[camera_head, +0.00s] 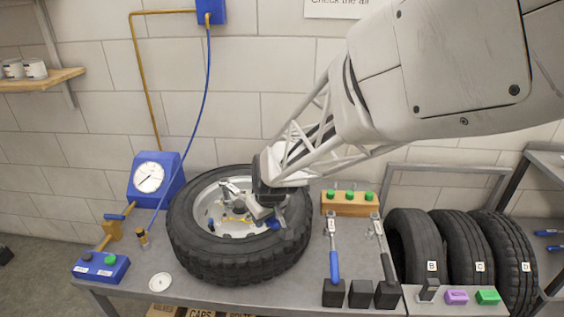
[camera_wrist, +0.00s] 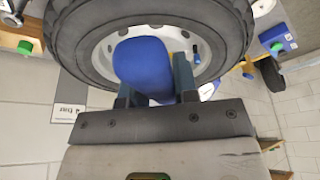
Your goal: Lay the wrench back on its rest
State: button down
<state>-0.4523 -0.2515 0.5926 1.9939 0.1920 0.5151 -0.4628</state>
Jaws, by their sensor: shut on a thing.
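My gripper (camera_head: 268,210) is over the wheel (camera_head: 193,252), which lies flat on the workbench. In the wrist view its two fingers (camera_wrist: 154,82) are shut on a thick blue handle (camera_wrist: 143,62), which I take to be the wrench's. A blue-handled wrench (camera_head: 334,266) and a dark-handled wrench (camera_head: 386,265) lie right of the wheel, by black blocks. I cannot tell which support is the rest.
A pressure gauge (camera_head: 149,178) and a blue button box (camera_head: 101,267) stand left of the wheel. A wooden block with green caps (camera_head: 349,203) is behind the wrenches. Several tyres (camera_head: 414,245) stand at the right. A white disc (camera_head: 160,282) lies on the front bench.

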jog(key=w+d+m+t+h, duration=0.1)
jog(key=w+d+m, duration=0.3)
jog(key=w+d, duration=0.9)
jog(key=s+d+f+m+t+h, duration=0.1)
jog(key=s+d+f+m, duration=0.3)
jog(key=s+d+f, duration=0.8)
jog(key=shift+s+d+m+h, duration=0.3)
jog(key=shift+s+d+m, duration=0.15)
jog(key=shift+d, duration=1.4)
jog(key=shift+f, duration=0.15)
jog(key=shift+f, duration=3.2)
jog(key=c, duration=0.8)
grip_release()
jog(key=shift+f, duration=0.1)
